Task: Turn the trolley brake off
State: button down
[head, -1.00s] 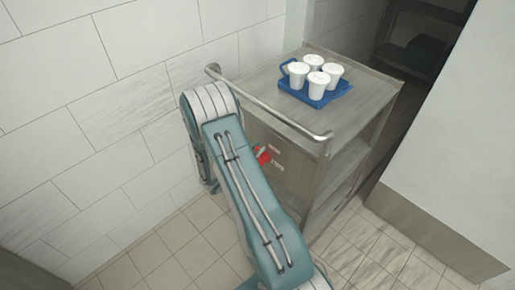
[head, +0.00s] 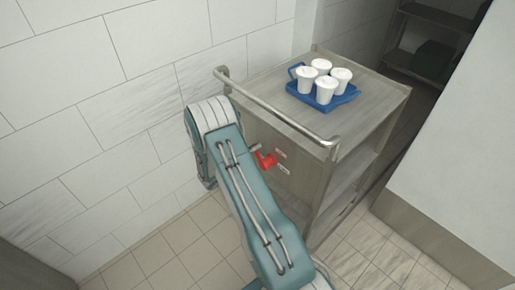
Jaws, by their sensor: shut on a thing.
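The grey metal trolley (head: 380,97) stands beside the tiled wall, with a push rail (head: 280,112) along its near top edge. A red brake lever (head: 266,160) is on the trolley's near end panel, just right of my arm. A small grey piece touches its upper left; I cannot tell whether that is the lever's mount or a fingertip. My arm rises from the bottom and bends down behind its own upper link near the panel. That link hides my gripper, so its contact with the lever is not visible.
A blue tray (head: 350,96) with several white cups (head: 325,90) sits on the trolley top. Small labels (head: 283,169) are right of the lever. A white wall block (head: 460,150) stands at right, dark shelving (head: 430,35) behind. Tiled floor (head: 170,255) is clear at lower left.

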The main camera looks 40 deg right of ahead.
jog(key=w+f+n, duration=0.3)
jog(key=f+n, duration=0.2)
jog(key=n, duration=0.4)
jog(key=shift+a+f+n, duration=0.2)
jog(key=shift+f+n, duration=0.05)
jog(key=shift+n, duration=0.05)
jog(key=shift+f, duration=0.15)
dwell(0.3)
jog(key=shift+c, duration=2.4)
grip_release()
jog(key=shift+s+a, duration=0.1)
jog(key=shift+s, duration=0.05)
jog(key=a, duration=1.2)
jog(key=shift+s, duration=0.4)
